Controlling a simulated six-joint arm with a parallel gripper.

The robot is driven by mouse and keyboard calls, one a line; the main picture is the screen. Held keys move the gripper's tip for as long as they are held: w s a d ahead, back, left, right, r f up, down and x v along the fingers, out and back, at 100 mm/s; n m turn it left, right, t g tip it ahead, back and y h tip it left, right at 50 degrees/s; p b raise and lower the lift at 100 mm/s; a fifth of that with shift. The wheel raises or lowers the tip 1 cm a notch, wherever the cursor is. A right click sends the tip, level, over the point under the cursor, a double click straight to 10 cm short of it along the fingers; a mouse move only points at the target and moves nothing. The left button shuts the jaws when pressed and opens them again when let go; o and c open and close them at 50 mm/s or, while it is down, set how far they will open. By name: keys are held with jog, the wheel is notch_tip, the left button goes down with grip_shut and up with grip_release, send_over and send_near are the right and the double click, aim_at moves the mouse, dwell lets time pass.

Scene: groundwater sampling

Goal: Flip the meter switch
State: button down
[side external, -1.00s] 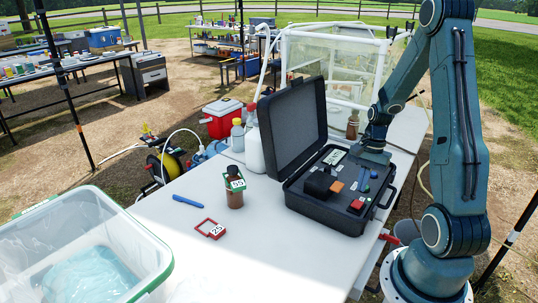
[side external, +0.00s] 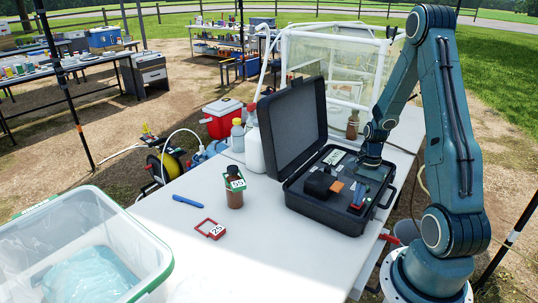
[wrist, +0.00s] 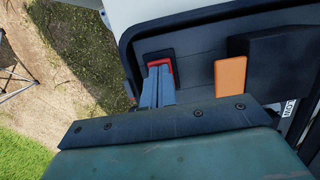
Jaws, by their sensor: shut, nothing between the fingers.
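The meter is in an open black case (side external: 290,130) on the white table, with its lid raised. A red switch (side external: 356,208) with a dark top sits near the case's front right corner. In the wrist view the red switch (wrist: 169,61) is partly hidden behind my fingers. My gripper (side external: 358,202) is over the case, its fingers shut and empty, with the tips at or very near the switch. In the wrist view the shut fingertips of my gripper (wrist: 160,70) overlap the red part. I cannot tell whether they touch it.
An orange block (side external: 335,187) and a black block (side external: 318,183) are inside the case, left of my fingers. A brown bottle (side external: 235,196), a red tag frame (side external: 210,229) and a blue pen (side external: 188,201) lie or stand left of the case. A clear bin (side external: 150,262) fills the front left.

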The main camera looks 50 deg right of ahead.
jog(key=shift+a+f, duration=0.1)
jog(key=shift+f+h, duration=0.25)
jog(key=shift+h, duration=0.15)
jog(key=shift+d+r, duration=0.1)
jog(key=shift+d, duration=0.75)
jog(key=shift+r, duration=0.95)
notch_tip(320, 180, up, 12)
jog(key=d, duration=0.1)
jog(key=shift+d, duration=0.15)
jog(key=shift+w+r+y, duration=0.1)
jog(key=shift+r+y, duration=0.1)
jog(key=shift+y, duration=0.2)
